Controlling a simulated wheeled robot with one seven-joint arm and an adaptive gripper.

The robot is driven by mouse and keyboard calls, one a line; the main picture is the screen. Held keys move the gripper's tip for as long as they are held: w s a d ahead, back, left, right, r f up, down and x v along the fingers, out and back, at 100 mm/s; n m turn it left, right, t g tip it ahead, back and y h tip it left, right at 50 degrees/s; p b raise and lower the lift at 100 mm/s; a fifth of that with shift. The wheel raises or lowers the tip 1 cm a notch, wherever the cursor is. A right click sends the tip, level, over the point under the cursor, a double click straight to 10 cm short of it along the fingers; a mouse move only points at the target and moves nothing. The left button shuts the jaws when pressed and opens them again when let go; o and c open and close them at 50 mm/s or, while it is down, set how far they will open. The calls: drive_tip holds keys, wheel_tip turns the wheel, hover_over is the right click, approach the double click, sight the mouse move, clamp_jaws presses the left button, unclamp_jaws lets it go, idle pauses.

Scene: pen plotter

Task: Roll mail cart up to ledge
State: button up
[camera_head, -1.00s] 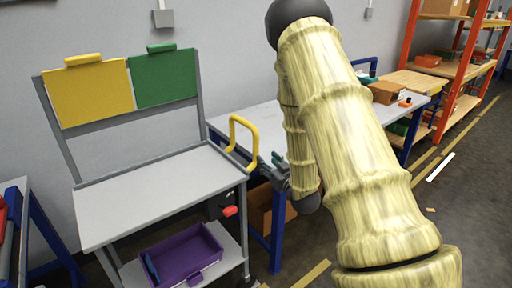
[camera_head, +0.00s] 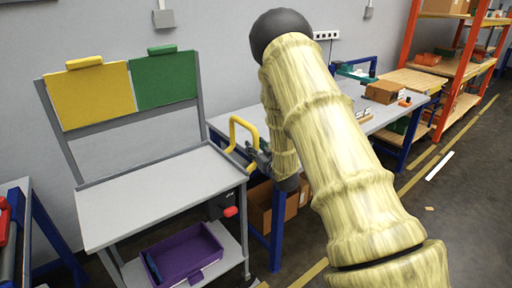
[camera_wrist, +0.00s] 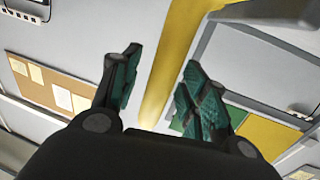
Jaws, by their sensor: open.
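The mail cart (camera_head: 150,195) stands at the left in the head view, with a flat grey top and a lower shelf. A yellow loop handle (camera_head: 235,122) rises at its right end. My gripper (camera_head: 252,155) is at that handle, partly hidden by my arm. In the wrist view the handle's yellow bar (camera_wrist: 170,65) runs between the two open teal-padded fingers of my gripper (camera_wrist: 160,90). I cannot tell whether a finger touches the bar. No ledge can be made out for certain.
Yellow (camera_head: 88,92) and green (camera_head: 163,77) panels stand on the cart's back frame. A purple bin (camera_head: 185,255) sits on its lower shelf, with a red knob (camera_head: 230,211) above. A blue-legged workbench (camera_head: 225,122) stands behind, and orange shelving (camera_head: 410,60) at the right.

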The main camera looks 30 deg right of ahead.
clamp_jaws()
idle(0.3)
drive_tip(key=shift+a+f, duration=0.1)
drive_tip(key=shift+a, duration=0.45)
drive_tip(key=a+b, duration=0.1)
drive_tip(key=a, duration=0.4)
drive_tip(key=s+a+b, duration=0.1)
drive_tip(key=a, duration=0.5)
drive_tip(key=a+b, duration=0.1)
drive_tip(key=a, duration=0.5)
drive_tip(key=shift+s, duration=0.2)
drive_tip(key=shift+c, duration=0.6)
unclamp_jaws()
drive_tip(key=shift+a, duration=0.15)
drive_tip(key=shift+o, duration=0.6)
drive_tip(key=shift+a, duration=0.1)
